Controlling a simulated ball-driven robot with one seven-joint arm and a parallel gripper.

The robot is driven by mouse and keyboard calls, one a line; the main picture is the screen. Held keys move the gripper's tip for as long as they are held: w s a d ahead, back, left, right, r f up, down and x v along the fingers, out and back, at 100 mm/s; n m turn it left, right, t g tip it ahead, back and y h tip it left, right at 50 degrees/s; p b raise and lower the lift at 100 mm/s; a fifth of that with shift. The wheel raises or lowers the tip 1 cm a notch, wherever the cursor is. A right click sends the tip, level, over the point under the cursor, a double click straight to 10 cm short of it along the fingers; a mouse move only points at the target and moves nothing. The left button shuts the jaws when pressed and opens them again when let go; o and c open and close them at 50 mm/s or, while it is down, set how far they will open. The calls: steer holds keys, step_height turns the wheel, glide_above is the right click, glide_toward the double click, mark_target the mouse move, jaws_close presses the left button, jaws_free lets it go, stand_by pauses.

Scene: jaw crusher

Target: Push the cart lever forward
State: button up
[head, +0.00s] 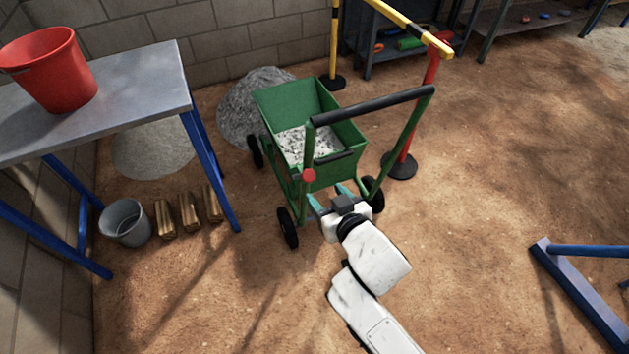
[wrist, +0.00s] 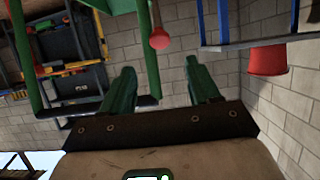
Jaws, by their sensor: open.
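The green cart (head: 322,108) stands on the dirt floor with pale gravel in its bin and a black push handle (head: 375,106) above. A lever with a round red knob (head: 308,176) is at the cart's near left side. My gripper (head: 330,196) is open and empty behind the cart, low and to the right of the knob. In the wrist view, which looks upside down, the knob (wrist: 159,39) lines up with the gap between the fingertips (wrist: 159,68), just beyond them. I cannot tell the exact distance. The lever's lower part is hard to make out.
A metal table (head: 140,75) with a red bucket (head: 55,70) stands at left. A grey bucket (head: 125,222) and wood blocks (head: 189,212) are below it. A red post (head: 413,110) with a barrier stands right of the cart.

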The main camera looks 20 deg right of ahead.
mark_target(309, 176)
steer(key=x, duration=1)
steer(key=shift+f, duration=0.1)
jaws_close()
stand_by(0.3)
